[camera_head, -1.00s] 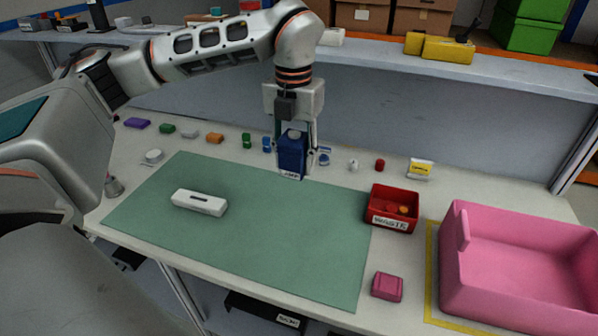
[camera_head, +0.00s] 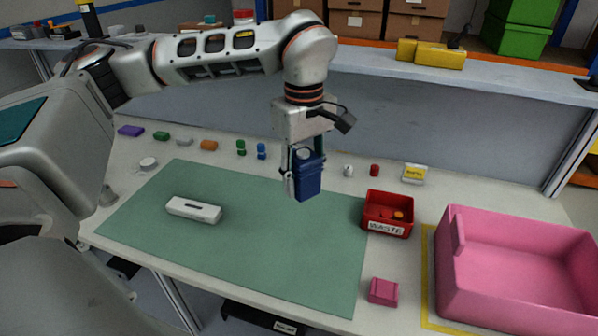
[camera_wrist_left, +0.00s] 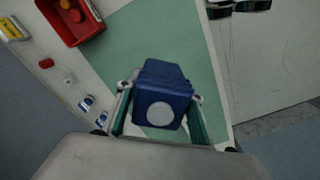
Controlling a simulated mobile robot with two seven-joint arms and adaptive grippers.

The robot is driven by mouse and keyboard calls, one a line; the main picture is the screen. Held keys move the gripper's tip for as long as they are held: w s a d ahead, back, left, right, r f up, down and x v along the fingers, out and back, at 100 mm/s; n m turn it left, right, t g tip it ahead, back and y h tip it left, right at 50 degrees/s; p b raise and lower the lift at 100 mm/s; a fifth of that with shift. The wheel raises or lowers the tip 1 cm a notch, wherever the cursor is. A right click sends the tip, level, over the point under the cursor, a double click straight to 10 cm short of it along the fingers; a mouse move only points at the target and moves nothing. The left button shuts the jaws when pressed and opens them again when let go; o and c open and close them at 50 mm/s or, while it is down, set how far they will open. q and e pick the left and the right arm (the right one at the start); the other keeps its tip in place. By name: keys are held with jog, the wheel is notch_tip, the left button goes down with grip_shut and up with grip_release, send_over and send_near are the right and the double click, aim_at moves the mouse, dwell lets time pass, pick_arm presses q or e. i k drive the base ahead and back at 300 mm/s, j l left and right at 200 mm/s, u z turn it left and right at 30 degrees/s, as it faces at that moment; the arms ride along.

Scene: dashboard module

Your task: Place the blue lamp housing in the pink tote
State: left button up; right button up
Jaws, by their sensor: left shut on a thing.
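The blue lamp housing (camera_head: 309,178) is a dark blue block with a pale round top. My left gripper (camera_head: 303,170) is shut on it and holds it above the back edge of the green mat. In the left wrist view the housing (camera_wrist_left: 160,90) sits between the two fingers of my left gripper (camera_wrist_left: 160,105). The pink tote (camera_head: 520,262) is a large open box at the right of the table. It looks empty from here, and the housing is well to its left. My right gripper is not in view.
A red waste bin (camera_head: 388,212) with small items stands between the housing and the tote. A pink block (camera_head: 384,291) lies before it. A white part (camera_head: 194,209) lies on the green mat (camera_head: 270,245). Several small parts line the table's back, below a shelf (camera_head: 480,75).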

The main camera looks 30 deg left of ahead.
aim_at(473, 278)
jog(key=z, duration=1.55)
jog(key=k+j+z, duration=0.25)
jog(key=k, duration=0.2)
